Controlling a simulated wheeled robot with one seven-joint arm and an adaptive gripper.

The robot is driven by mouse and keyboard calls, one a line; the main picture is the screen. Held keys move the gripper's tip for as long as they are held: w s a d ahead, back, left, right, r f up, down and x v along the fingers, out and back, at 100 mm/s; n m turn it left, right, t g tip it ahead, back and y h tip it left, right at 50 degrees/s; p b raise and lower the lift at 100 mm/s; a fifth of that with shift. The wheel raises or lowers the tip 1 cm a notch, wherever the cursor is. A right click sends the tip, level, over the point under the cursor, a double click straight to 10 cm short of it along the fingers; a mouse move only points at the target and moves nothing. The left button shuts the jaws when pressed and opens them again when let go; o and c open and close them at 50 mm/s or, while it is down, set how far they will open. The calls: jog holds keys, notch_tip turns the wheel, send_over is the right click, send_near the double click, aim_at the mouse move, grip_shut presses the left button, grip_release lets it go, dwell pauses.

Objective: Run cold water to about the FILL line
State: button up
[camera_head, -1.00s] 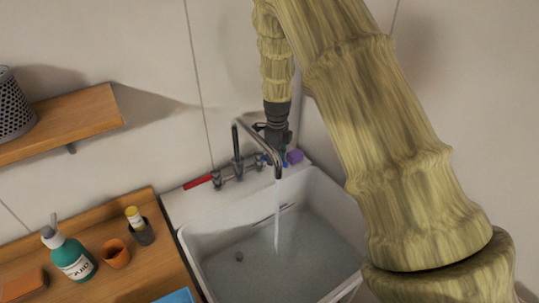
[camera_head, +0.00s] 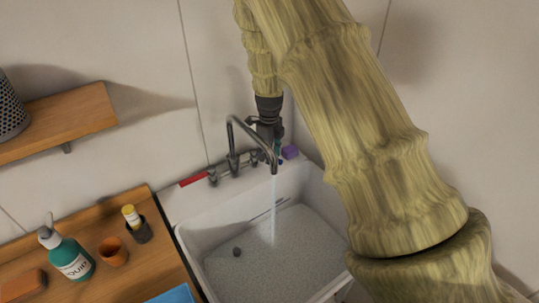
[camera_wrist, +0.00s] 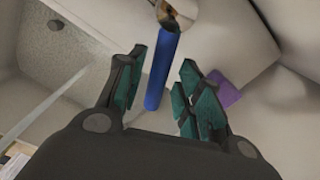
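The sink (camera_head: 196,235) has a steel tap spout (camera_head: 250,128) with a thin water stream (camera_head: 274,205) falling into the basin. The water surface looks grey and speckled; its depth is hard to judge. A short dark line (camera_head: 268,209) marks the basin's back wall, too small to read. The red lever (camera_head: 194,179) points left. My gripper (camera_head: 275,150) is at the tap's right end. In the wrist view, the blue lever (camera_wrist: 161,70) lies between the open fingers of my gripper (camera_wrist: 164,75), with gaps on both sides.
A purple block (camera_head: 290,152) sits on the sink's back ledge, right of my gripper. A wooden counter (camera_head: 165,265) at left holds a teal soap bottle (camera_head: 70,258), an orange cup (camera_head: 113,252) and a dark holder (camera_head: 140,232). A wooden shelf (camera_head: 70,118) is above.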

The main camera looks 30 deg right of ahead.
jog(key=shift+s+f, duration=0.2)
notch_tip(320, 180, up, 12)
dwell(0.7)
dwell(0.4)
